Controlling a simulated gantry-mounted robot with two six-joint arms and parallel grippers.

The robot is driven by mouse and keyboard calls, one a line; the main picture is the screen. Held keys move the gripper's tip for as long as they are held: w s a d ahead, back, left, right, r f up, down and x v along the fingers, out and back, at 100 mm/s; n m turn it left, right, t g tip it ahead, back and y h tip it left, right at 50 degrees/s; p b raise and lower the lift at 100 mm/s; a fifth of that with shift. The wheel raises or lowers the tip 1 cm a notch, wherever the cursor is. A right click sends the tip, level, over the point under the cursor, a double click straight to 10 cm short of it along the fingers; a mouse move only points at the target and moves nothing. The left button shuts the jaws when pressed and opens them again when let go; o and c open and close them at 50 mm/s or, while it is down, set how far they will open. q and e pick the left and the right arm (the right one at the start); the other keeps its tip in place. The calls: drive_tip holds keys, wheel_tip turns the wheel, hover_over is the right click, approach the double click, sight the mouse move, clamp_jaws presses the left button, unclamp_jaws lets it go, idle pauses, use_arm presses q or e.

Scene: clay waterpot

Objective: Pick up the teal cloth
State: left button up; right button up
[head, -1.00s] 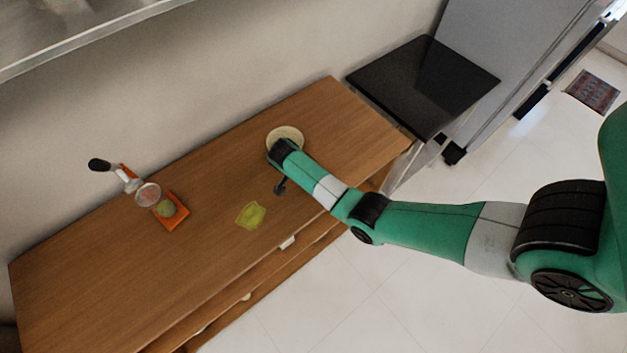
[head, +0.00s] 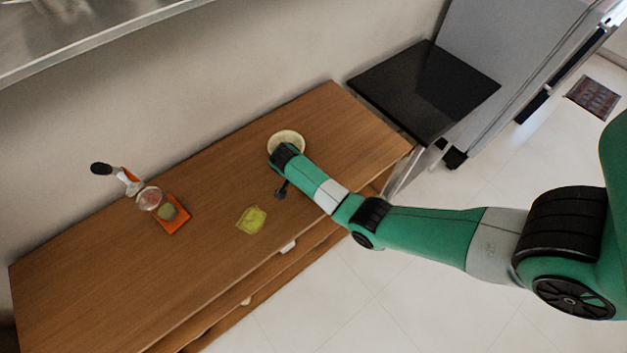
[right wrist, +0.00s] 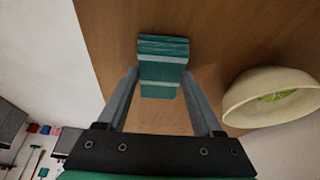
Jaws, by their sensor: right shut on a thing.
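The teal cloth (right wrist: 163,50), folded and with paler stripes, is in the right wrist view, over the wooden tabletop. My right gripper (right wrist: 161,80) is shut on it, with one finger at each side of the near part of the cloth. Whether the cloth is clear of the table is hard to tell. In the head view my right arm reaches across the table from the right and hides the cloth. My left gripper is not in view.
A cream bowl (right wrist: 272,97) with something green inside stands right beside my right gripper; it also shows in the head view (head: 287,135). A yellow-green cloth (head: 251,219) lies near the front edge. An orange tray (head: 181,228) with items stands left. The table's left end is clear.

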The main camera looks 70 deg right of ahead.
wheel_tip(320, 180, up, 4)
drive_tip(key=shift+f+p, duration=0.1)
drive_tip(key=shift+p, duration=0.95)
drive_tip(key=s+a+r+p, duration=0.8)
drive_tip(key=s+r+p, duration=0.1)
drive_tip(key=s+p, duration=0.1)
drive_tip(key=shift+s+p, duration=0.4)
drive_tip(key=shift+s, duration=0.3)
